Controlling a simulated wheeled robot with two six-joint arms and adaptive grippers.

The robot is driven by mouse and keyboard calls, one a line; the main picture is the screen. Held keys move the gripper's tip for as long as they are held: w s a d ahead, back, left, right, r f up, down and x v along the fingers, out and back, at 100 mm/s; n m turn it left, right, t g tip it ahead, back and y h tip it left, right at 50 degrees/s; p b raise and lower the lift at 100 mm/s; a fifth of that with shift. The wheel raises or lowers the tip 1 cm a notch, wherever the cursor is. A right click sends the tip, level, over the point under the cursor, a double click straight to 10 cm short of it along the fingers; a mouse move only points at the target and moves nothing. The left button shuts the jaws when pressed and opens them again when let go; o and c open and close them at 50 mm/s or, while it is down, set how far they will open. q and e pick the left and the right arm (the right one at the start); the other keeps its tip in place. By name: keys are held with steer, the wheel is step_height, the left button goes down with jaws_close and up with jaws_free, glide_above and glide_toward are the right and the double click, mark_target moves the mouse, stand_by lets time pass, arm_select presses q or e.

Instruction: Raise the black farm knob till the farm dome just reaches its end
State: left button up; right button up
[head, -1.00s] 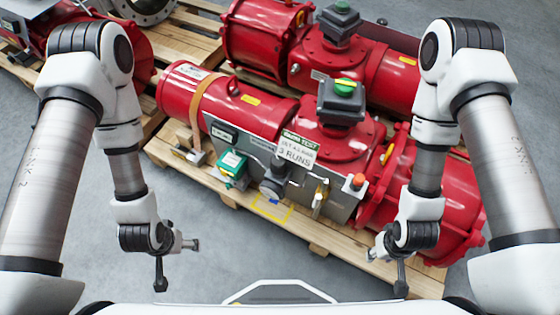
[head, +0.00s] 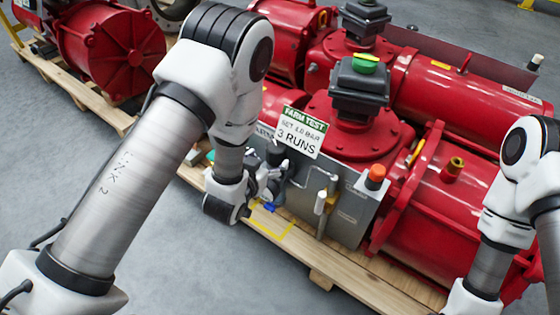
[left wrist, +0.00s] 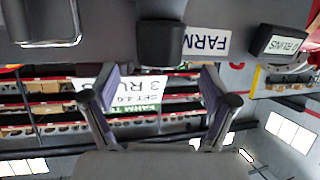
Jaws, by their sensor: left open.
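The black knob (left wrist: 160,42) hangs from the grey panel in the left wrist view, beside a label reading FARM (left wrist: 203,41). In the head view the knob (head: 275,153) shows small and partly hidden behind my left gripper (head: 270,180). In the left wrist view my left gripper (left wrist: 159,82) is open, its two fingers spread either side of the knob's line and apart from it. Nothing is between the fingers but background and part of the sign. A green-topped black housing (head: 362,82) stands on the red actuator; I cannot tell whether it is the farm dome. My right gripper is out of view.
A FARM TEST sign (head: 301,131) reading 3 RUNS stands just above my left gripper. The wooden pallet (head: 345,272) edges the red actuators. The grey floor in front is clear.

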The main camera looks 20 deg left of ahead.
mark_target(276, 150)
arm_select(q)
steer(key=b+x, duration=0.1)
steer(key=x, duration=0.5)
steer(key=shift+b, duration=0.3)
steer(key=shift+w, duration=0.3)
steer(key=c, duration=1.2)
